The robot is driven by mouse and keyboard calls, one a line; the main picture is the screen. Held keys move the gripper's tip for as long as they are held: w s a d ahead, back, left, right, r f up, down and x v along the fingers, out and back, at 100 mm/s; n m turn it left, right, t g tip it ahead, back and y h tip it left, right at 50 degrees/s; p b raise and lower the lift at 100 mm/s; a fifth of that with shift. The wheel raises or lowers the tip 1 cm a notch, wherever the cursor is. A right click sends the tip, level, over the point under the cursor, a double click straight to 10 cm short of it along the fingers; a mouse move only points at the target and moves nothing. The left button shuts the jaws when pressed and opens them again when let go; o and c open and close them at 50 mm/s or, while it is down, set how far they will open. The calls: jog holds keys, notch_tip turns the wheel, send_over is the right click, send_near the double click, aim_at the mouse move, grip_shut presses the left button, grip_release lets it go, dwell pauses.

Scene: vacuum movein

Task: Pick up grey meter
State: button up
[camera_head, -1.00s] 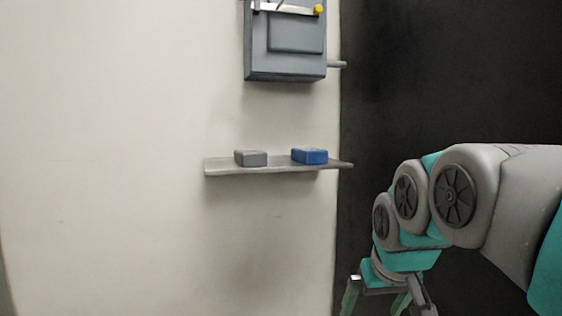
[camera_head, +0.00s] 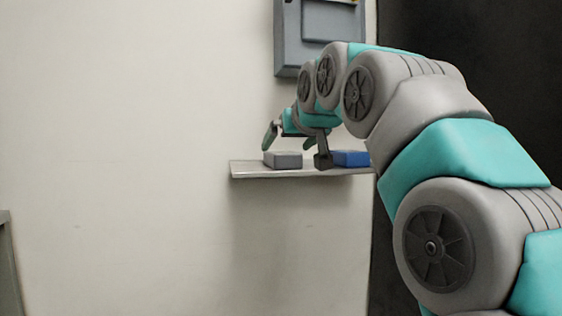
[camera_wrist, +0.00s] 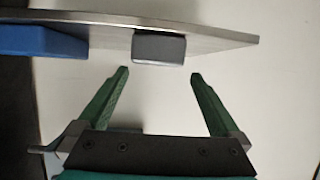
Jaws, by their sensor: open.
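The grey meter (camera_head: 283,160) is a small flat block lying on the wall shelf (camera_head: 250,171), left of the blue block. My gripper (camera_head: 290,142) is at the shelf, over and around the grey meter's area in the head view; the arm hides part of it. In the wrist view the grey meter (camera_wrist: 159,48) shows ahead of the two green fingertips, roughly midway between them. My gripper (camera_wrist: 158,76) is open and empty, with a small gap between the fingertips and the meter.
A blue block (camera_head: 351,158) sits on the same shelf to the right, partly behind my arm; it also shows in the wrist view (camera_wrist: 40,40). A grey wall box (camera_head: 300,45) hangs above the shelf. The wall left of the shelf is bare.

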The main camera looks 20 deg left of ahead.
jog(key=shift+x, duration=3.5)
jog(key=shift+w+d+r, duration=0.15)
jog(key=shift+w+d, duration=0.05)
jog(key=c, duration=1.4)
jog(key=shift+r, duration=0.2)
jog(key=shift+c, duration=0.2)
